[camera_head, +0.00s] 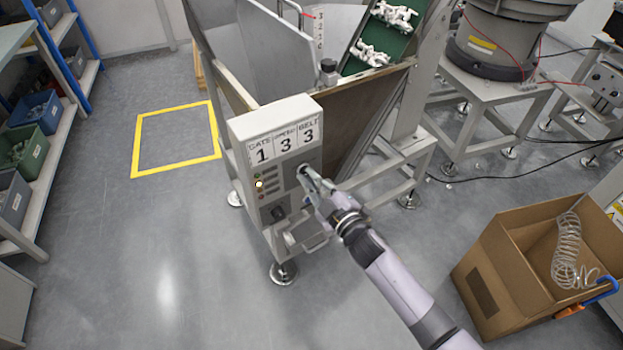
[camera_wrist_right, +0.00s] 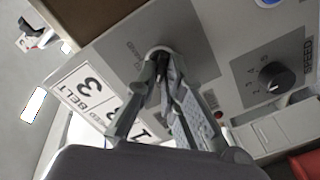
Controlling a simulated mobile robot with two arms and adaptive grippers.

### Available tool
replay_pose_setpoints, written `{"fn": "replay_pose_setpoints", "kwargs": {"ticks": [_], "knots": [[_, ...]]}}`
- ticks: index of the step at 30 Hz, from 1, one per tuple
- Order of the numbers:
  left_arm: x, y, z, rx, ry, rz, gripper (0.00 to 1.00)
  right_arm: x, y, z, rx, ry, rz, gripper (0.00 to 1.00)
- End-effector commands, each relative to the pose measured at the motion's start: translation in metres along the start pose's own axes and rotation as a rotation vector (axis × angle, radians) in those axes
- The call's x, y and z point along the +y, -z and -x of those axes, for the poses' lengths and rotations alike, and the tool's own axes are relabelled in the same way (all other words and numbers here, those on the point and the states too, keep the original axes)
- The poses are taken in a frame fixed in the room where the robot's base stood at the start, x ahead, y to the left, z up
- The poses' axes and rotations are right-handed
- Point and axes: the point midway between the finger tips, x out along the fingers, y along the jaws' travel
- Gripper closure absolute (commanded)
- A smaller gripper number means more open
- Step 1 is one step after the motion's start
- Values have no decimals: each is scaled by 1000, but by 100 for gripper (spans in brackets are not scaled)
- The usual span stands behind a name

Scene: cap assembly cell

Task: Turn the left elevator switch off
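The grey control box (camera_head: 275,130) stands on the elevator frame, with a label plate reading 1, 3, 3 on its upper front. My right gripper (camera_head: 308,176) reaches its front panel from the lower right, at the upper right switch. In the right wrist view, the fingertips of my right gripper (camera_wrist_right: 161,72) close in on the dark switch (camera_wrist_right: 159,55), one on each side. The switch sits in a pale round collar, and the fingers partly hide it. Its exact angle cannot be told. My left gripper is in neither view.
A black speed dial (camera_wrist_right: 277,77) sits on the same panel, beside the fingers. A lit lamp (camera_head: 259,184) shows at the panel's left. A green belt (camera_head: 377,45) carries white parts above. A cardboard box (camera_head: 500,285) stands at the right. The left floor is open.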

Motion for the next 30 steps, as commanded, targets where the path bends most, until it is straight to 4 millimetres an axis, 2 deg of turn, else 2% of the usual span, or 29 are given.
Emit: {"fn": "replay_pose_setpoints", "kwargs": {"ticks": [8,19,23,30], "knots": [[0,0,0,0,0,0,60,0,0,0,-1,1,-1,72],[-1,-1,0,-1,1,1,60,0,0,5,0,0,-2,72],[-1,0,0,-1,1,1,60,-1,-1,24,-1,1,-2,72],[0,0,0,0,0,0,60,-1,-1,76,-2,3,-1,72]]}}
